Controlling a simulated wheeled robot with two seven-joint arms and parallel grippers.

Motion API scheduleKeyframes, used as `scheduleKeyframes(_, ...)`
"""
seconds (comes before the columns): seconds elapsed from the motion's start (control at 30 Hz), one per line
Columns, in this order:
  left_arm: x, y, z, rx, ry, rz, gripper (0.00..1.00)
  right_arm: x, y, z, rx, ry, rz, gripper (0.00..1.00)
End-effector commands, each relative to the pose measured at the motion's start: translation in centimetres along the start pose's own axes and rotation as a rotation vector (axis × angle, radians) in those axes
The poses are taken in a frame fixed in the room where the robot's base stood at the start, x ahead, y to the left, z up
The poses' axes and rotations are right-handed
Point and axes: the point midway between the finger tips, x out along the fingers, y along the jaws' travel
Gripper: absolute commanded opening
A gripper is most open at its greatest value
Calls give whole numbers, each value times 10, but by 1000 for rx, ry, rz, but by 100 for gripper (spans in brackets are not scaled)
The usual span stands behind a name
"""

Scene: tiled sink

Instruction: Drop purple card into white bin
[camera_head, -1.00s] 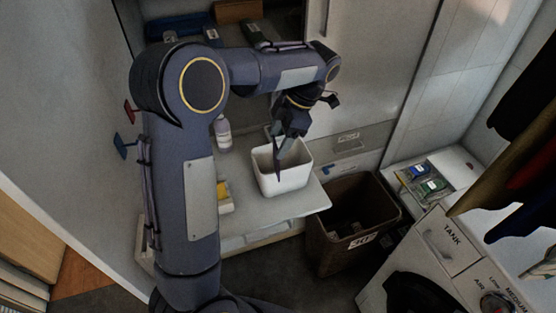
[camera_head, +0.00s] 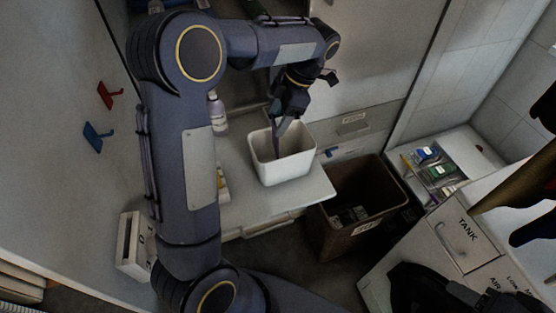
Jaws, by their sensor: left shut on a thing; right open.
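The white bin (camera_head: 290,168) stands on the pale shelf and is open at the top. My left gripper (camera_head: 281,128) points down over the bin from above. It is shut on the thin purple card (camera_head: 276,143), which hangs edge-on with its lower end inside the bin's opening. How far the card reaches below the rim is hard to tell in the dim light.
A brown bin (camera_head: 322,222) stands on the floor right of the shelf (camera_head: 240,205). A bottle (camera_head: 217,115) stands behind my arm. A white machine (camera_head: 440,235) and a counter with small coloured items (camera_head: 432,162) are at the right. Red (camera_head: 108,95) and blue (camera_head: 97,136) hooks are on the left wall.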

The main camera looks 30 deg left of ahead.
Motion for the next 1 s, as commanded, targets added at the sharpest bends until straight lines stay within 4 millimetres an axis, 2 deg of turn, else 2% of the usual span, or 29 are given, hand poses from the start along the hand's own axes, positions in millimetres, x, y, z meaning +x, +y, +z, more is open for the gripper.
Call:
scheduleKeyframes(0.1, 10, 0, 4, 0, 0, 0, 30, 7, 3, 4, 0, 0, 0, 52)
scheduleKeyframes(0.37, 10, 0, 4, 1, -1, 0, 30, 6, 3, 3, 0, 0, 0, 52)
scheduleKeyframes(0.4, 10, 0, 4, 1, -1, 0, 65, 6, 3, 3, 0, 0, 0, 52)
scheduleKeyframes(0.57, 10, 0, 4, 1, -1, 0, 86, 6, 3, 3, 0, 0, 0, 52)
scheduleKeyframes(0.87, 8, 0, 4, 1, -1, 1, 88, 6, 3, 3, 0, 0, 0, 52)
scheduleKeyframes(1.0, -5, 0, 5, 0, -3, 4, 88, 8, 4, 4, 0, 0, 0, 52)
